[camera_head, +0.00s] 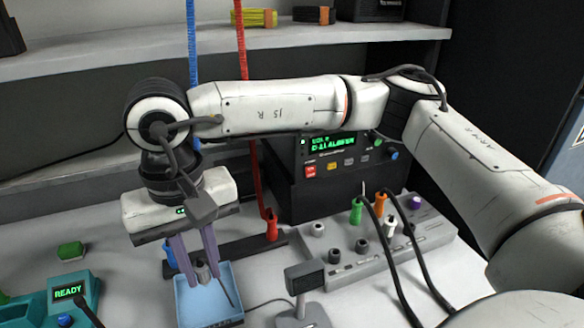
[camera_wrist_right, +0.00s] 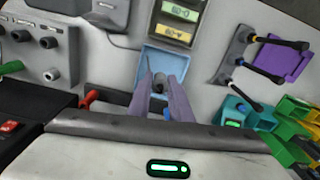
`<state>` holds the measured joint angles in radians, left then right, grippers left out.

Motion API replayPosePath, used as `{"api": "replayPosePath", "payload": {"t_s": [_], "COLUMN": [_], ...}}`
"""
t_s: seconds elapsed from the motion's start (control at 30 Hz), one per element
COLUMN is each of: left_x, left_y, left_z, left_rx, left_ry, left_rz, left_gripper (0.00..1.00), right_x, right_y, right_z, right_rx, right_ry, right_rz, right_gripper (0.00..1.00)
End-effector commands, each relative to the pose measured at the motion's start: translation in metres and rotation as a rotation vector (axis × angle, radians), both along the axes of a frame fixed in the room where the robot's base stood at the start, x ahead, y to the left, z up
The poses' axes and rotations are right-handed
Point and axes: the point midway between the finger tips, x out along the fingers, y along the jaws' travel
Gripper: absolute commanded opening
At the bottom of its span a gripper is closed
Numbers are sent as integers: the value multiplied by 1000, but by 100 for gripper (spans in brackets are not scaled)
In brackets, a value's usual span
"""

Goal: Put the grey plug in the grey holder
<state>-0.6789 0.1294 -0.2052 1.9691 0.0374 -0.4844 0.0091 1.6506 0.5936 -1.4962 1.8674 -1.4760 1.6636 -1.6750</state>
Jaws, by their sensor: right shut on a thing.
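The grey plug (camera_head: 203,271) is between the purple fingertips of my right gripper (camera_head: 205,266), which is shut on it. Plug and fingertips are over the rear of a light-blue tray (camera_head: 181,311); whether the plug touches the tray is unclear. A thin dark lead shows in the tray. In the wrist view my right gripper (camera_wrist_right: 162,88) points into the tray (camera_wrist_right: 178,56), and the fingers largely hide the plug. A grey stand with a dark head (camera_head: 302,279) is right of the tray; I cannot tell if it is the grey holder. My left gripper is not in view.
A dark bar (camera_head: 246,245) with a red plug (camera_head: 271,224) lies behind the tray. A grey socket panel (camera_head: 345,272) with coloured plugs and black cables is to the right. A teal READY device (camera_head: 73,294) is left. A rack (camera_wrist_right: 228,57) with black-handled leads shows in the wrist view.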

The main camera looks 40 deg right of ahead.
Motion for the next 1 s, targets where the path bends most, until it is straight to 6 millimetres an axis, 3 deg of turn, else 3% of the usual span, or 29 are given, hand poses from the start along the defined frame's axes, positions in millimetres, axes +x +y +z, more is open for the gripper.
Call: {"api": "replayPosePath", "payload": {"t_s": [0.1, 0.3, 0.5, 0.7, 1.0], "left_x": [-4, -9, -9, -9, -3], "left_y": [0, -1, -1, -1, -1], "left_z": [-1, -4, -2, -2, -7], "left_rx": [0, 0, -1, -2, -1], "left_ry": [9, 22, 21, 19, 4], "left_rz": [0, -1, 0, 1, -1], "left_gripper": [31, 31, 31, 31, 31], "right_x": [19, 27, 18, 12, 12], "right_y": [-59, -154, -221, -245, -246], "right_z": [10, 24, 33, 35, 21], "right_rx": [2, -1, -4, -7, -8], "right_ry": [-2, 0, 5, 7, 7], "right_rz": [-211, -547, -780, -866, -870], "right_gripper": [4, 4, 4, 4, 4]}}
